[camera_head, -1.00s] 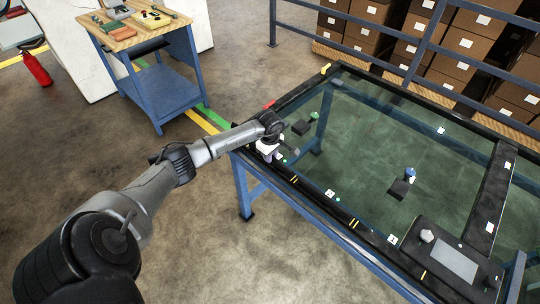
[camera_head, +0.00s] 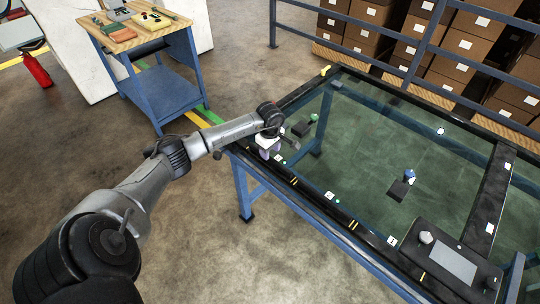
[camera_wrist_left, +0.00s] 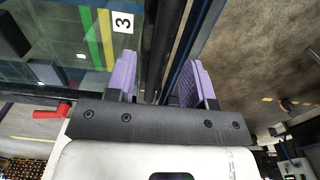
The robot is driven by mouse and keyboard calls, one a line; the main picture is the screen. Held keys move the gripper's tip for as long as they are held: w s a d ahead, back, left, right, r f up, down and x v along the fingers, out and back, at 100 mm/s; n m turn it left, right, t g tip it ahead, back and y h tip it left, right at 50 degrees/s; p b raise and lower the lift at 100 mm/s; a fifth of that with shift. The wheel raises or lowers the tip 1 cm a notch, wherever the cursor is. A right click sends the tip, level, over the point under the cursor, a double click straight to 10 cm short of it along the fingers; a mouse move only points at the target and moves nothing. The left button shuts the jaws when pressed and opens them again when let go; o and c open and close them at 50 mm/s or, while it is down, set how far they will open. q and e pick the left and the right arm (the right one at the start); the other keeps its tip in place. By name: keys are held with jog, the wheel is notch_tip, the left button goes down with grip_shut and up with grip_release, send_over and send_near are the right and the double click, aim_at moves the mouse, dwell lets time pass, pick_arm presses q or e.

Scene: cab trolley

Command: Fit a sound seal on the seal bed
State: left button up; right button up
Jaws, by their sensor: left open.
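My left gripper (camera_head: 268,153) is at the near-left end of the glass-topped trolley, by its black frame rail (camera_head: 312,190). In the left wrist view its two purple fingers (camera_wrist_left: 161,82) stand apart. The black rail edge (camera_wrist_left: 160,40) runs between them in the picture; I cannot tell whether they touch it. No seal shows clearly in the jaws. I cannot pick out the seal bed or a sound seal for certain among the dark strips. A white tag with a 3 (camera_wrist_left: 123,22) lies beside the left finger. My right gripper is not in view.
Dark blocks with a blue-topped piece (camera_head: 410,174) and a green-topped piece (camera_head: 314,118) stand over the glass. A panel with a grey screen (camera_head: 455,262) is at the near right. A wood-topped bench (camera_head: 125,38) stands back left.

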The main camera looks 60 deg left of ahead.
pick_arm(q)
notch_tip(320, 180, up, 10)
jog(key=shift+f+p, duration=0.2)
jog(key=shift+p, duration=0.2)
